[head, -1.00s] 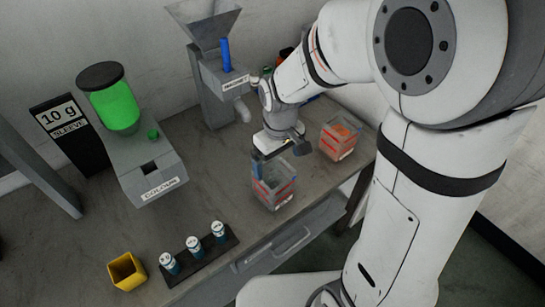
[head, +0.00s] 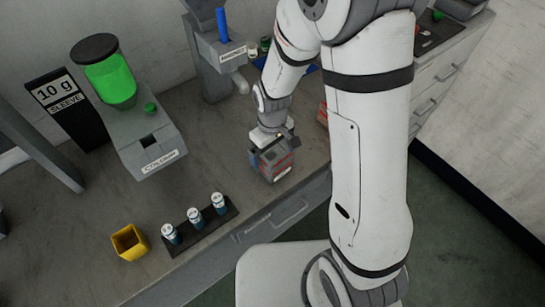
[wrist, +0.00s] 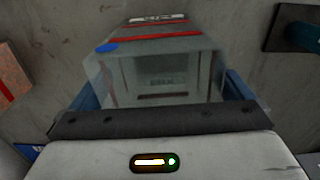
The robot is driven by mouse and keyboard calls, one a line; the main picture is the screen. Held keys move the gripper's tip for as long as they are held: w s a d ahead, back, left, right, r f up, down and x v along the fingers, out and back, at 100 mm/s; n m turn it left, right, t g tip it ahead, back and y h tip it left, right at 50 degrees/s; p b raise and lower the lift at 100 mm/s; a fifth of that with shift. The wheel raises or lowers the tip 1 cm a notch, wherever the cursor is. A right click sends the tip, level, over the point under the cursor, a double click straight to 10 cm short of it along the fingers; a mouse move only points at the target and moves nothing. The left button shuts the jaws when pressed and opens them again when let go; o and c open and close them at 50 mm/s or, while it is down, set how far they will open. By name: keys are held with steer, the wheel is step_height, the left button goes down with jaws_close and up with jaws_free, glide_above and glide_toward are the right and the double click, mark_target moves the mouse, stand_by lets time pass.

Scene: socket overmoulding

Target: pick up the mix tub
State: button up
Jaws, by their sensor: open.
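The mix tub (head: 279,170) is a small clear box with red bands, standing on the bench near its front edge. In the wrist view the tub (wrist: 155,75) is large and centred, with faint lettering inside. My gripper (head: 270,156) is lowered onto the tub. In the wrist view the blue fingers of my gripper (wrist: 158,90) are open, one on each side of the tub. I cannot tell whether either finger touches its wall.
A second red-marked tub (head: 322,113) stands to the right, mostly hidden by my arm. A rack of vials (head: 200,231), a yellow cup (head: 129,242) and the colour dispenser (head: 148,140) stand to the left.

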steer(key=shift+c, duration=0.3)
steer(key=c, duration=0.8)
